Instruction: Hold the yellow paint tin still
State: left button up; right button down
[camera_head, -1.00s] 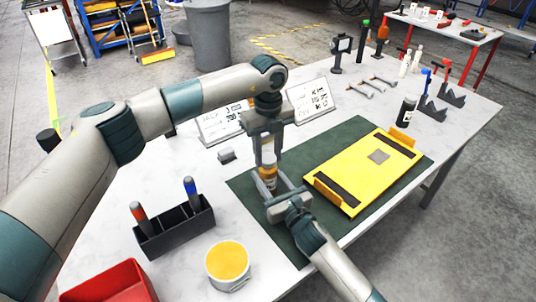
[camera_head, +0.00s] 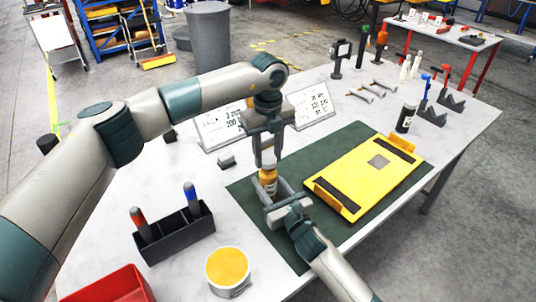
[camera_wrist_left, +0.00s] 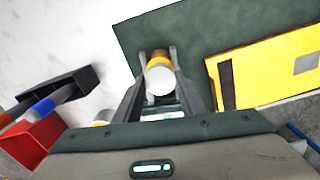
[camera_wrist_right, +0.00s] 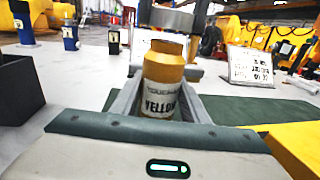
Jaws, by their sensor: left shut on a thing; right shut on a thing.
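The yellow paint tin (camera_head: 268,182) stands upright over the dark green mat, a small ochre container. In the right wrist view the tin (camera_wrist_right: 164,75) shows a white label reading "YELLOW". My right gripper (camera_head: 277,190) is shut on its body, a finger on each side, also seen in the right wrist view (camera_wrist_right: 166,95). My left gripper (camera_head: 267,160) comes from above and is shut at the tin's pale round top (camera_wrist_left: 160,80). Whether the tin's base touches the mat is hidden.
A yellow board (camera_head: 350,190) lies right of the grippers on the green mat (camera_head: 245,190). A black holder (camera_head: 178,235) with two markers, a white tub with a yellow top (camera_head: 228,268) and a red bin (camera_head: 110,287) stand at left and front. Two white signs stand behind.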

aim_at(268, 158)
pick_arm(q)
jog(key=shift+r, duration=2)
pick_arm(e)
jog(key=shift+f, duration=0.1)
jog(key=c, duration=0.9)
grip_release()
jog(key=shift+c, duration=0.2)
jog(key=shift+s, duration=0.15)
pick_arm(q)
jog(key=shift+f, duration=0.25)
pick_arm(e)
jog(key=shift+s+d, duration=0.3)
jog(key=shift+s, duration=0.15)
pick_arm(q)
notch_tip(268, 158, down, 2)
jog(key=b, duration=0.2)
jog(key=shift+f+b, duration=0.1)
jog(key=shift+b, duration=0.2)
pick_arm(e)
jog(key=v, duration=0.9)
jog(key=shift+s+f, duration=0.1)
pick_arm(q)
jog(key=shift+f, duration=0.1)
pick_arm(e)
jog(key=shift+v, duration=0.8)
